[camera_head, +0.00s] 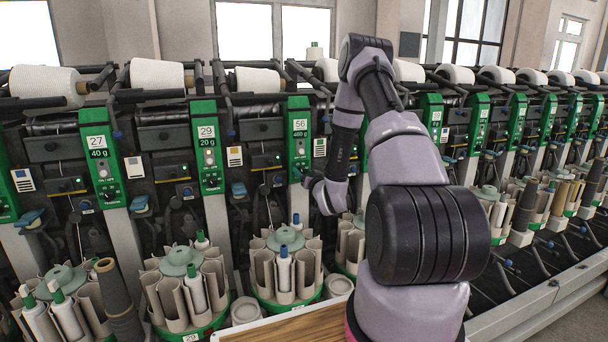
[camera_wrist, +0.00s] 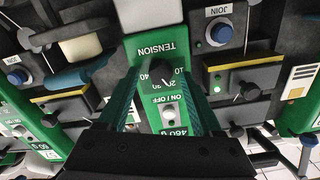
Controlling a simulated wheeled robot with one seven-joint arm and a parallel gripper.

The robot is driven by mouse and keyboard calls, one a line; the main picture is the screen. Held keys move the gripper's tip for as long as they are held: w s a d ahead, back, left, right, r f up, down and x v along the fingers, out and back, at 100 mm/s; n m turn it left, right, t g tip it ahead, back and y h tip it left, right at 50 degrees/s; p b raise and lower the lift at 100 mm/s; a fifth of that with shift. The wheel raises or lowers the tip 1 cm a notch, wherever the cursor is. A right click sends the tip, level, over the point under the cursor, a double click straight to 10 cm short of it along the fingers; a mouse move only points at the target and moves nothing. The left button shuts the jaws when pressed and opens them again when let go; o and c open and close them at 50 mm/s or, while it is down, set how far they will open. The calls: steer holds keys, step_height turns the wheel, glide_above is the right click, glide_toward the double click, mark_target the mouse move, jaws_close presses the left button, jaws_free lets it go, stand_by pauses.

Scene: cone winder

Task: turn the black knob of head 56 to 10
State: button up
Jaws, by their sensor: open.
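Head 56 (camera_head: 300,126) is a green panel with a white number plate, left of my arm in the head view. My gripper (camera_head: 306,178) is at the lower part of this panel. In the wrist view the panel (camera_wrist: 157,42) appears upside down, with TENSION and ON / OFF lettering. The black knob (camera_wrist: 159,70) sits between numbers including 10, 20 and 40; its pointer setting is too small to tell. My gripper (camera_wrist: 161,88) is open, its teal fingers on either side of the knob. I cannot tell whether they touch it.
A JOIN button (camera_wrist: 219,33) and a dark lever knob (camera_wrist: 247,89) are beside the panel in the wrist view. Neighbouring heads 29 (camera_head: 207,150) and 27 (camera_head: 100,160) stand to the left. Bobbin holders (camera_head: 284,262) crowd the space below.

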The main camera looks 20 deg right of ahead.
steer(key=shift+w, duration=0.2)
jaws_close()
steer(key=shift+n, duration=0.3)
steer(key=n, duration=0.4)
steer(key=shift+a+n, duration=0.1)
steer(key=shift+n, duration=2.5)
